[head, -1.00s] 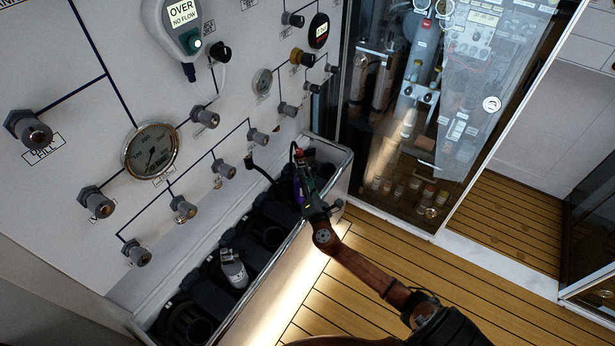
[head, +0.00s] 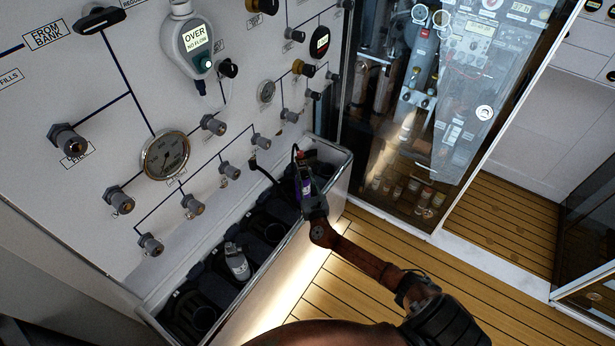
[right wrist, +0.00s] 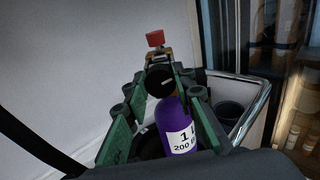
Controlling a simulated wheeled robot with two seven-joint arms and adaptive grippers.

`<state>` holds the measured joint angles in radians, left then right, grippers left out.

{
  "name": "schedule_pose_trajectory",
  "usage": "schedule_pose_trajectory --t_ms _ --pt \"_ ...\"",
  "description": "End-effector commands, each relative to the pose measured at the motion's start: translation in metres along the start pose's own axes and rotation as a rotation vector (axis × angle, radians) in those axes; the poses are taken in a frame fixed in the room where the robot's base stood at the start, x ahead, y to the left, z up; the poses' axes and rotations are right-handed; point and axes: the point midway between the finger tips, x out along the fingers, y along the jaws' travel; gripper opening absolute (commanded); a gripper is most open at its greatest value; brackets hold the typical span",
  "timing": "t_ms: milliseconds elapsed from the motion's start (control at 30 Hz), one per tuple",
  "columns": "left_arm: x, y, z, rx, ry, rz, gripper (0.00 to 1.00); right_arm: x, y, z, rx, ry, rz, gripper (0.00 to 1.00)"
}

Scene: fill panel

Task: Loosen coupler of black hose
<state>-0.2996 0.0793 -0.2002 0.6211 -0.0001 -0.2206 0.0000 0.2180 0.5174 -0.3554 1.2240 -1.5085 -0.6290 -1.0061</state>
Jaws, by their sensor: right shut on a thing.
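A purple bottle (right wrist: 178,125) with a white label stands upright in the far end of the bin; it also shows in the head view (head: 306,188). Its valve carries a red knob (right wrist: 155,39). A round black coupler (right wrist: 160,82) sits just under the valve, facing the wrist camera. My right gripper (right wrist: 160,78) is shut on the coupler, its green fingers on either side of it. The black hose (head: 264,173) runs from the panel down towards the bottle; its far end is hard to make out. My left gripper is not in view.
The white panel (head: 60,100) with gauges and several fittings rises on the left. The bin (head: 270,290) below it holds dark sockets and a grey bottle (head: 237,262). A glass cabinet (head: 400,130) stands behind the bin. The wooden floor at right is free.

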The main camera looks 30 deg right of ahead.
Motion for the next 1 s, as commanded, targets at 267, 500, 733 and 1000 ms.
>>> schedule_pose_trajectory --t_ms 267,500,733,1000 --pt "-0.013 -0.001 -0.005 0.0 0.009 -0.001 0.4 0.0 0.0 0.002 -0.152 0.006 -0.001 0.0" --pt "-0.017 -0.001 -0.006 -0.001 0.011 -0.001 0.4 0.0 0.001 0.0 -0.21 0.009 0.0 0.0" --pt "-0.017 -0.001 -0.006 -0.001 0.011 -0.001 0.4 0.0 0.001 -0.001 -0.222 0.01 0.0 0.0" --pt "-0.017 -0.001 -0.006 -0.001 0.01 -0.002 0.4 0.0 0.001 -0.001 -0.221 0.011 0.0 0.26"
